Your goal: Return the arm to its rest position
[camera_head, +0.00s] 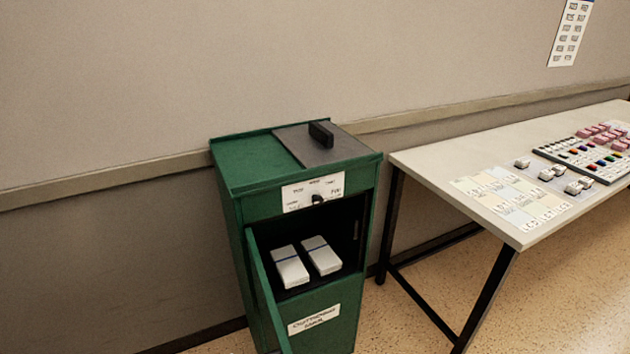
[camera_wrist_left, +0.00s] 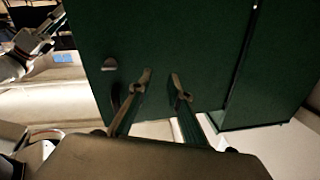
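My left gripper (camera_wrist_left: 160,83) shows in the left wrist view, its two fingers apart with nothing between them. It faces a dark green panel (camera_wrist_left: 190,50) that fills much of that view; a gap or contact cannot be told. No arm or gripper shows in the head view. There a green cabinet (camera_head: 259,163) stands by the wall, with its front door (camera_head: 262,290) swung open to the left. Two white packs with blue bands, a left one (camera_head: 291,270) and a right one (camera_head: 323,258), lie inside. My right gripper cannot be made out.
A grey lid (camera_head: 300,148) with a black handle (camera_head: 321,134) covers the cabinet top's right part. A table (camera_head: 428,163) stands to the right, bearing cards (camera_head: 510,198), small blocks and a keyed board (camera_head: 590,160). Floor shows below the table.

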